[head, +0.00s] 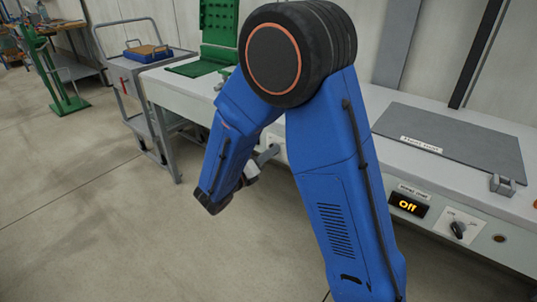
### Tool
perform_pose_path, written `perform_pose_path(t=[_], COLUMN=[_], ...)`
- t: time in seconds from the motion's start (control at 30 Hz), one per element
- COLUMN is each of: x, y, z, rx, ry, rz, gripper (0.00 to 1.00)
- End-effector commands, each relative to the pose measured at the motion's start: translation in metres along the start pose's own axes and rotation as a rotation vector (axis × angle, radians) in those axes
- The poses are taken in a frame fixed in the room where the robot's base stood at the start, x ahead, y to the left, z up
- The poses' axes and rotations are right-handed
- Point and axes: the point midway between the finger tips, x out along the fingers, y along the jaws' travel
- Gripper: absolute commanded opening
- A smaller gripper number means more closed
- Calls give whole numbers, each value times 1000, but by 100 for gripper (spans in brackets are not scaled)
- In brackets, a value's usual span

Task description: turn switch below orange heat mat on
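A dark rotary switch (458,229) sits on a pale plate on the bench's front face at the right. Left of it a small black display (409,204) reads "Off" in orange, under a small label. Above them a flat grey mat (455,135) with a white label lies on the bench top. I see no orange mat; my arm hides part of the bench. My gripper (258,166) is partly hidden behind my blue arm, near the bench front and well left of the switch. Its fingers are too small and covered to read.
The pale bench (510,206) runs along the wall. A small metal block (502,185) is at the mat's right corner. A green stand (218,30) is on the bench at the left. A grey trolley (140,60) stands farther left. The floor (90,210) in front is clear.

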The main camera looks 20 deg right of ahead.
Motion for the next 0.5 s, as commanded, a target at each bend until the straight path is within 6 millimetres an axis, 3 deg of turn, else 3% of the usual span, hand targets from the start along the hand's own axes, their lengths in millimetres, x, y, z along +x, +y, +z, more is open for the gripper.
perform_pose_path(t=[0.23,0.37,0.5], x=[0,0,0], y=[0,0,0], z=[0,0,0], rx=[0,0,0], ry=[0,0,0], rz=[0,0,0], gripper=[28,0,0])
